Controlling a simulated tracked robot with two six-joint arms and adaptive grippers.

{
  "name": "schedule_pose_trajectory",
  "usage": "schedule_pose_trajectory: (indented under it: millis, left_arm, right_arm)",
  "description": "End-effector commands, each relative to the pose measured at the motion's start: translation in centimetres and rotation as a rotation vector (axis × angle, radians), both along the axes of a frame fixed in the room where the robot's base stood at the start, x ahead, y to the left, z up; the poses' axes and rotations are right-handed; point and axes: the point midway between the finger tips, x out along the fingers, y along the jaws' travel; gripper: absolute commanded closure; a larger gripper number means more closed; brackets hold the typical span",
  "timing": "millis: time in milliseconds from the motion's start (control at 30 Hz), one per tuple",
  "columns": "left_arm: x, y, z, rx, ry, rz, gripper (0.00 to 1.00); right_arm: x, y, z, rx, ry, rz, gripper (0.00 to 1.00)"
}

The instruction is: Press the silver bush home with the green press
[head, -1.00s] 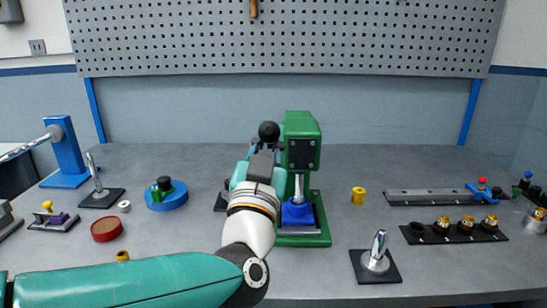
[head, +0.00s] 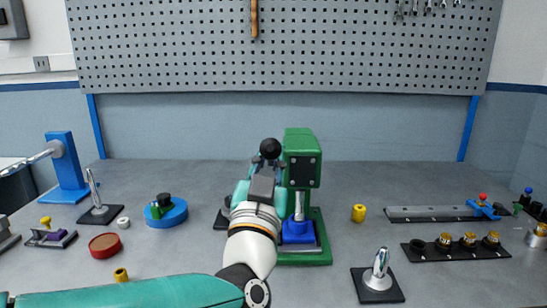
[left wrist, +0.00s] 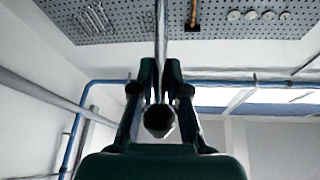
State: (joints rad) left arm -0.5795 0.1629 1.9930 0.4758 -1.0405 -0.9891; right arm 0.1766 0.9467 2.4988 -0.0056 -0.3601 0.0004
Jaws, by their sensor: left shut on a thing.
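The green press (head: 302,143) stands at the centre of the bench, with a silver ram (head: 298,205) above a blue holder (head: 298,233) on its base. The ram's lower end is at the top of the holder. I cannot make out the silver bush there. My left gripper (head: 267,162) is at the press's left side, by the lever's black knob (head: 270,148). In the left wrist view its fingers (left wrist: 159,98) are shut on the lever, with the dark round knob (left wrist: 159,121) between them and a silver rod (left wrist: 160,35) beyond. My right gripper is not in view.
Left of the press are a blue round fixture (head: 166,213), a red disc (head: 104,245), a white ring (head: 123,222) and a blue stand (head: 66,165). Right are a yellow cylinder (head: 358,213), a chrome cone on a black plate (head: 379,270) and a black rack (head: 456,247).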

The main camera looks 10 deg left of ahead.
Motion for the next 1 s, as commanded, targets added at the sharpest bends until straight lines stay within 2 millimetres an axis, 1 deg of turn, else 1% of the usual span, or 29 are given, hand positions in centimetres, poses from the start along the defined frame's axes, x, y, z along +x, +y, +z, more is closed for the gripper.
schedule_pose_trajectory:
  millis: [33,233,267,300,400,767,867,1000]
  left_arm:
    - [0.2,-0.4,-1.2,0.010,0.028,-0.009,1.00]
    - [0.2,-0.4,-1.2,0.011,0.028,-0.007,1.00]
    - [0.2,-0.4,-1.3,0.011,0.028,-0.007,0.81]
    - [0.2,-0.4,-1.3,0.011,0.028,-0.007,0.75]
    - [0.1,-0.3,-1.1,0.010,0.024,-0.007,0.61]
    - [-0.3,-0.1,-0.7,0.006,0.014,-0.004,0.61]
    - [-1.1,-0.1,-1.0,0.006,0.014,-0.004,0.61]
    - [-3.1,-0.1,-1.8,0.007,0.014,-0.006,0.61]
  right_arm:
    - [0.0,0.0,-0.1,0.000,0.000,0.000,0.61]
    - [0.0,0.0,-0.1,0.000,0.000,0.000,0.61]
    - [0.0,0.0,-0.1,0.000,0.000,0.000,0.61]
    - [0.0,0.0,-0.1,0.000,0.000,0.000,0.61]
    - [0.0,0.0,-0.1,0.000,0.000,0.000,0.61]
    - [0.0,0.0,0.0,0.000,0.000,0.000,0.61]
    - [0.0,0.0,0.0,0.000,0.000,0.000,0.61]
    - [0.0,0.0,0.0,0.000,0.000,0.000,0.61]
